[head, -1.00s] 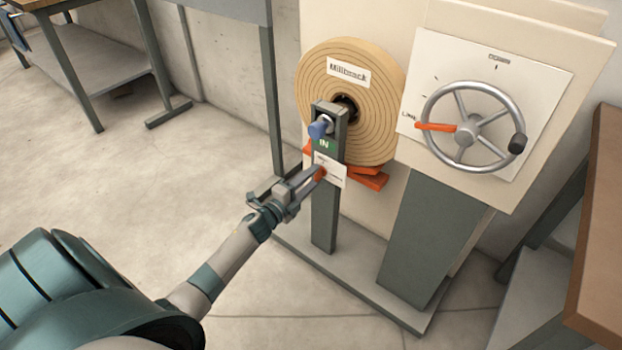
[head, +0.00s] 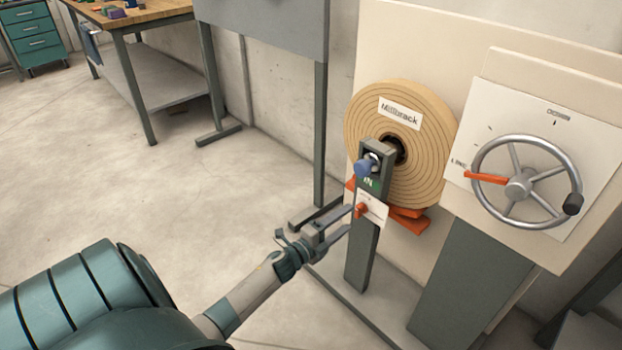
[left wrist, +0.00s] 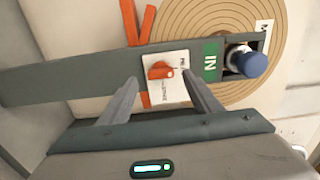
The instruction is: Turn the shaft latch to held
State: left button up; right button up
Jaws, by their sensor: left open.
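The shaft latch looks to be the small orange knob (head: 361,209) on a white label plate (head: 375,209), on the grey post below the green IN sign. It also shows in the left wrist view (left wrist: 159,70), with a small pale mark on its right side there. The plate's print is too small to read surely. My left gripper (head: 346,221) is open and empty, its fingertips just short of the knob. In the left wrist view its fingers (left wrist: 160,80) stand either side of the knob, apart from it. My right gripper is not in view.
A blue knob (head: 363,167) sticks out above the IN sign. Behind the post is a large tan roll (head: 435,120) over orange supports (head: 408,225). A spoked handwheel (head: 490,149) with an orange pointer stands to the right. The floor at left is clear.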

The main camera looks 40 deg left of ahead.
pick_arm(q)
jog(key=s+a, duration=0.1)
jog(key=s, duration=1.2)
jog(key=shift+s+p, duration=0.3)
jog(key=shift+p, duration=0.1)
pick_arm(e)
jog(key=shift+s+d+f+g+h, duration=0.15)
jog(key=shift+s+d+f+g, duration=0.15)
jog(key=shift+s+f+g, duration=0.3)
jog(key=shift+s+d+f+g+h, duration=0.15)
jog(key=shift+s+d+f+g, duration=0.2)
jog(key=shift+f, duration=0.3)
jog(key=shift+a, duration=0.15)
